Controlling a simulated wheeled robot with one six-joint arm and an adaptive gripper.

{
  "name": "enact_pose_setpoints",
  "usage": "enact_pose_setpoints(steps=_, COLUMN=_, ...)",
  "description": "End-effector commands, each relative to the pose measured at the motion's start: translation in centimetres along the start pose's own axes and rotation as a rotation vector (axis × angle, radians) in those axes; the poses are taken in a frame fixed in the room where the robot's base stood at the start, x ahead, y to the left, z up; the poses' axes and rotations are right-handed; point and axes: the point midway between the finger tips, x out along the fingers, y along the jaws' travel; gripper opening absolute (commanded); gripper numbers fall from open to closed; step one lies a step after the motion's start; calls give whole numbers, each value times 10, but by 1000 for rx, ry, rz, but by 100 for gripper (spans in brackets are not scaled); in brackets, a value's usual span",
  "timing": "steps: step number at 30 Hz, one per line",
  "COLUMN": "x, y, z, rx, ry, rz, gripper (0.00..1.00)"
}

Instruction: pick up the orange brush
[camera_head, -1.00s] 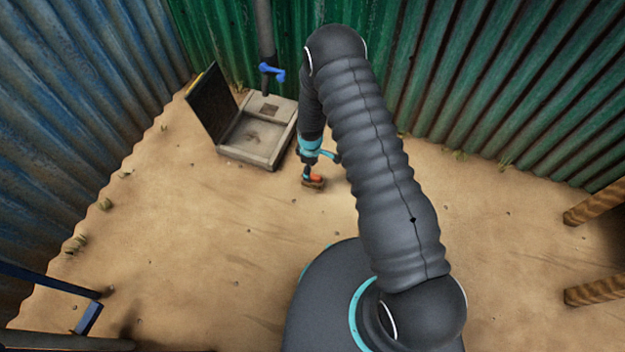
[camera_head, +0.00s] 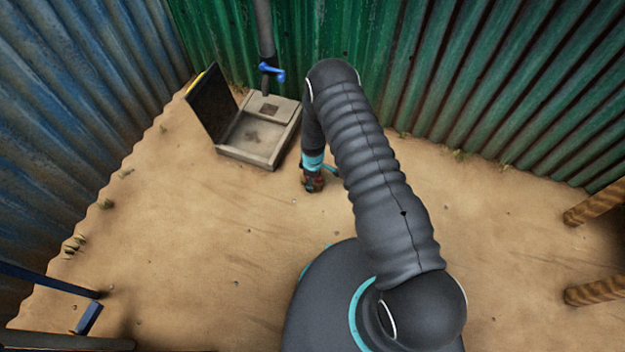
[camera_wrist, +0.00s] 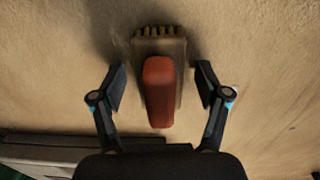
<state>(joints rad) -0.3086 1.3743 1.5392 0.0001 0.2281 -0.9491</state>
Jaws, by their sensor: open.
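The orange brush (camera_wrist: 158,92) lies on the sandy ground in the wrist view, with an orange grip on a brown bristled block. My gripper (camera_wrist: 160,85) is open, with one finger on each side of the brush and a visible gap on both sides. In the head view my gripper (camera_head: 313,184) is low over the brush, and it mostly hides the brush. Whether the fingertips touch the ground cannot be told.
A shallow stone basin (camera_head: 246,155) with a raised dark lid (camera_head: 211,103) stands just behind and left of my gripper. A pipe with a blue tap (camera_head: 271,71) hangs above it. Corrugated walls enclose the back and left.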

Motion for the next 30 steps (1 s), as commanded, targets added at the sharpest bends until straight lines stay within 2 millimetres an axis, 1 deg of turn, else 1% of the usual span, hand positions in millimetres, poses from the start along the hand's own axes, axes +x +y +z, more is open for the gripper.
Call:
enact_pose_setpoints(steps=3, x=0, y=0, z=0, rx=0, ry=0, rz=0, gripper=75)
enact_pose_setpoints(steps=5, x=0, y=0, z=0, rx=0, ry=0, rz=0, gripper=60)
enact_pose_setpoints(steps=6, x=0, y=0, z=0, rx=0, ry=0, rz=0, gripper=50)
enact_pose_setpoints(steps=8, x=0, y=0, z=0, rx=0, ry=0, rz=0, gripper=35)
enact_pose_setpoints(steps=9, x=0, y=0, z=0, rx=0, ry=0, rz=0, gripper=25)
enact_pose_setpoints(steps=11, x=0, y=0, z=0, rx=0, ry=0, rz=0, gripper=10)
enact_pose_setpoints(steps=12, x=0, y=0, z=0, rx=0, ry=0, rz=0, gripper=5)
enact_pose_setpoints(steps=20, x=-1, y=0, z=0, rx=0, ry=0, rz=0, gripper=5)
enact_pose_setpoints(steps=23, x=-5, y=0, z=0, rx=0, ry=1, rz=1, gripper=5)
enact_pose_setpoints(steps=26, x=-12, y=0, z=0, rx=0, ry=0, rz=1, gripper=5)
enact_pose_setpoints(steps=29, x=-24, y=1, z=-1, rx=0, ry=1, rz=2, gripper=5)
enact_pose_setpoints(steps=30, x=-31, y=1, z=-1, rx=0, ry=1, rz=2, gripper=5)
